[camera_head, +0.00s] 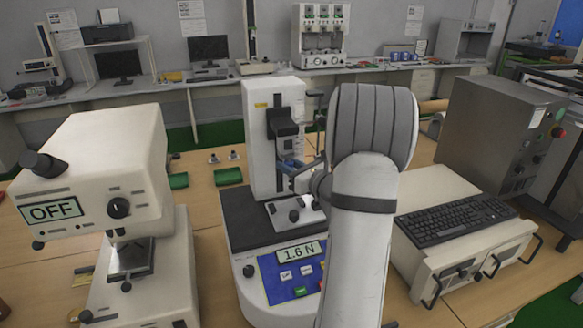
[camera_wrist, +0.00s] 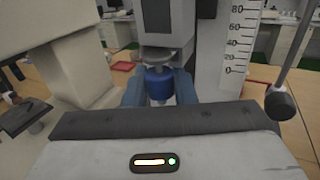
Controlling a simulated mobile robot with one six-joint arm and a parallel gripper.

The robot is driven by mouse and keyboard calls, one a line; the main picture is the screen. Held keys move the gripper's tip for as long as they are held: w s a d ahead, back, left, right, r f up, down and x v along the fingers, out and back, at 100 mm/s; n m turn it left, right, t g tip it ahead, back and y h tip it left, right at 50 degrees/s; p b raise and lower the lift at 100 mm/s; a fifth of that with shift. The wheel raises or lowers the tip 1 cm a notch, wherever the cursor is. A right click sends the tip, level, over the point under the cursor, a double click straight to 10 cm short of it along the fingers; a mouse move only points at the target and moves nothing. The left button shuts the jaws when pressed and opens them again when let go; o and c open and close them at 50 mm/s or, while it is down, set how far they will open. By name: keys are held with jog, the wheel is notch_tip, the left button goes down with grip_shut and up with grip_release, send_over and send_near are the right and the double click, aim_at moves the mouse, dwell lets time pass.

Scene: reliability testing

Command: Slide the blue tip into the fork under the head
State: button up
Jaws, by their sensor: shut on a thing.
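The blue tip (camera_wrist: 158,84) is a short blue cylinder in the middle of the wrist view. My gripper (camera_wrist: 160,92) has its blue fingers on both sides of it and is shut on it. The grey metal fork (camera_wrist: 157,56) is directly above the tip, under the dark head (camera_wrist: 168,22). The tip's top is close to the fork; I cannot tell whether it sits in it. In the head view, the head (camera_head: 283,124) is on the white tester's column, and my gripper (camera_head: 290,166) is just below it, partly hidden by my arm.
The tester's display (camera_head: 297,252) reads 1.6 N. A white instrument (camera_head: 105,150) marked OFF stands left. A keyboard (camera_head: 455,220) lies on a white unit at right. A vertical scale (camera_wrist: 240,38) and a rod with a dark knob (camera_wrist: 280,103) stand right of the head.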

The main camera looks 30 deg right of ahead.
jog(key=shift+w+d, duration=0.15)
jog(key=shift+w, duration=0.35)
jog(key=shift+w+d, duration=0.1)
jog(key=shift+w, duration=0.5)
jog(key=shift+w+b, duration=0.15)
jog(key=shift+b, duration=0.15)
jog(key=o, duration=1.1)
jog(key=shift+c, duration=0.2)
jog(key=shift+d, duration=0.1)
